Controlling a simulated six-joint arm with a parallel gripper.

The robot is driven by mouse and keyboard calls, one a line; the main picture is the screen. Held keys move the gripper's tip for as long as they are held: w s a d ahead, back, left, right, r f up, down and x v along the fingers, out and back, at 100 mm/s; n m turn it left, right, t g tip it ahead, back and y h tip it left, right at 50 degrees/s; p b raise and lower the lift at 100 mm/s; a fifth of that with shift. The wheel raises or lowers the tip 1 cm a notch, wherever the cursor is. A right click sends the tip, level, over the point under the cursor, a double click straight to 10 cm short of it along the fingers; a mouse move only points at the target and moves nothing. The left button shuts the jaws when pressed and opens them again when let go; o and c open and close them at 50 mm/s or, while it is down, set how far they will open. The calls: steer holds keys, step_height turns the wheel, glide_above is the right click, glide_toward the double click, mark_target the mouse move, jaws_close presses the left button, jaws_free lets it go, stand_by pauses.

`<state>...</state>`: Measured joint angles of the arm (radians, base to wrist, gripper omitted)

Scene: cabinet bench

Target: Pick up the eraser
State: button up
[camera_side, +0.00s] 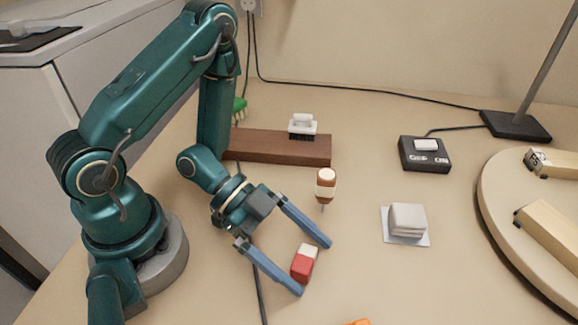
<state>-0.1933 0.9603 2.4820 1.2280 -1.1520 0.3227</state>
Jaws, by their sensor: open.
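The eraser (304,264) is a small block, red with a white end, lying on the bench. My gripper (315,268) is open, with its two blue fingers reaching down toward the bench. The eraser lies between the fingers, one on its upper right and one on its lower left. I see gaps beside it and cannot tell whether either finger touches it.
A brown-and-white bottle-like item (326,186) stands just behind my gripper. A dark wooden block (275,147) with a white-handled brush (302,125) is farther back. A stack of pale squares (407,221), a black switch box (425,154) and a round board (500,190) are to the right.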

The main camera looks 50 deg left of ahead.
steer(key=shift+w+d+f, duration=0.1)
steer(key=shift+d, duration=0.1)
steer(key=c, duration=1.4)
